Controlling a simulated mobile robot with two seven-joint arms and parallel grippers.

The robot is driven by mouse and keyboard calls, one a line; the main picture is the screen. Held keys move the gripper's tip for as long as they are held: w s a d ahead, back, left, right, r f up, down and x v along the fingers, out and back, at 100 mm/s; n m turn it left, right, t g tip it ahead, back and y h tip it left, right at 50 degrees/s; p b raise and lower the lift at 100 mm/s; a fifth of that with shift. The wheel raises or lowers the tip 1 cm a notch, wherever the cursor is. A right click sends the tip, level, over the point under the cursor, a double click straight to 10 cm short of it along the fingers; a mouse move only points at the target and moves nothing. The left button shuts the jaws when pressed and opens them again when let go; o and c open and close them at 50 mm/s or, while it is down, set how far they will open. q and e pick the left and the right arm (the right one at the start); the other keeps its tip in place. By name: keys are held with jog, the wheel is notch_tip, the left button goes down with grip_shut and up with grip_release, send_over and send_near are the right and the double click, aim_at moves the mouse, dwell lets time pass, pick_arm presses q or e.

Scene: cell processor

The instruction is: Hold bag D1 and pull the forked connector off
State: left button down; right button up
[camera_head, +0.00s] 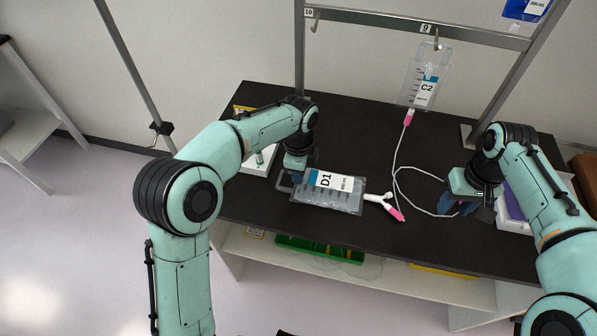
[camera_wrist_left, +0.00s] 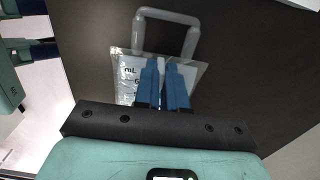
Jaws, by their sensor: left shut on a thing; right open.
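Bag D1 (camera_head: 327,190) is a clear bag with a white and blue label, lying over the dark table toward its front edge. My left gripper (camera_head: 297,178) is shut on the bag's left end, beside its handle loop. In the left wrist view the blue fingers (camera_wrist_left: 162,84) close on the bag (camera_wrist_left: 128,72), with the grey handle loop (camera_wrist_left: 167,17) beyond them. The white forked connector (camera_head: 380,199) is at the bag's right end, with a pink piece (camera_head: 396,213) on one branch. My right gripper (camera_head: 447,206) is open to the right of the connector, apart from it, near the white tube.
Bag C2 (camera_head: 424,82) hangs from the rack hook at position 9. Its white tube (camera_head: 397,160) runs down and loops on the table (camera_head: 345,135). A white tray (camera_head: 258,163) is behind my left arm, and a purple and white item (camera_head: 513,205) is at the right.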

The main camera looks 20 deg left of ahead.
dwell(3.8)
jog(key=shift+c, duration=1.2)
jog(key=r+m+t+y, duration=0.2)
jog(key=m+t, duration=0.1)
jog(key=m, duration=1)
send_over(390, 194)
jog(key=s+d, duration=0.3)
jog(key=x, duration=1.1)
jog(key=shift+s+a+f, duration=0.1)
jog(key=shift+s+a, duration=0.05)
jog(key=shift+a, duration=0.2)
grip_shut()
